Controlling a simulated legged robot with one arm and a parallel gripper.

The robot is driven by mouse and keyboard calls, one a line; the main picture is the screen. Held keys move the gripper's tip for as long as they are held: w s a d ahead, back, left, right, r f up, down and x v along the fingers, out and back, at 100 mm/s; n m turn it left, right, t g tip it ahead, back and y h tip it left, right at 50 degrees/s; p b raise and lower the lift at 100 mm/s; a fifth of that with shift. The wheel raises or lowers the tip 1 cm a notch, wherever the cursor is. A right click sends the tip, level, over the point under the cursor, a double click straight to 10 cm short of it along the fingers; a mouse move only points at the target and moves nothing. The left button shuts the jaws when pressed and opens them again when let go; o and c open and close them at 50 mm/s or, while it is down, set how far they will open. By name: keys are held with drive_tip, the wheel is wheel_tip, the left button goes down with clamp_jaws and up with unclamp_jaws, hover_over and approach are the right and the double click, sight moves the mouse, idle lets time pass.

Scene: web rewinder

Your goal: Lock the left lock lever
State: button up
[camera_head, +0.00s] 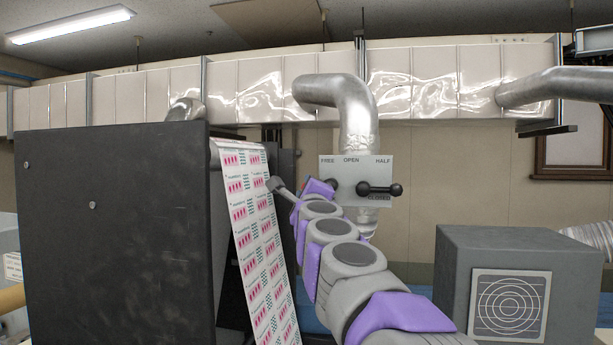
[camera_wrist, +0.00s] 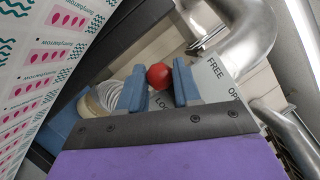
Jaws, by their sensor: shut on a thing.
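A red ball knob (camera_wrist: 159,76) shows in the wrist view between the two blue fingers of my gripper (camera_wrist: 160,90), which is shut on it. The knob appears to be the end of the left lock lever; its shaft is hidden. Beside it is the label plate (camera_wrist: 205,80), with FREE readable and part of a word starting LO.
A black lever (camera_head: 380,189) lies level on the plate's right side. A printed web (camera_head: 258,235) hangs to the left, next to a large dark panel (camera_head: 115,240). A grey box (camera_head: 520,285) stands at the right. A silver duct (camera_head: 355,110) runs above the plate.

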drive_tip(key=shift+w+f+n+p, duration=0.1)
drive_tip(key=shift+f+n+p, duration=0.15)
drive_tip(key=shift+n+p, duration=0.3)
drive_tip(key=shift+f+n, duration=0.2)
drive_tip(key=shift+n, duration=0.05)
drive_tip(key=o, duration=1)
drive_tip(key=shift+w, duration=0.35)
drive_tip(key=shift+o, duration=0.2)
drive_tip(key=shift+s+d+r, duration=0.1)
drive_tip(key=shift+s, duration=0.1)
drive_tip(key=b+v, duration=0.5)
drive_tip(key=v, duration=1.2)
drive_tip(key=shift+d+b, duration=0.15)
drive_tip(key=shift+b, duration=0.15)
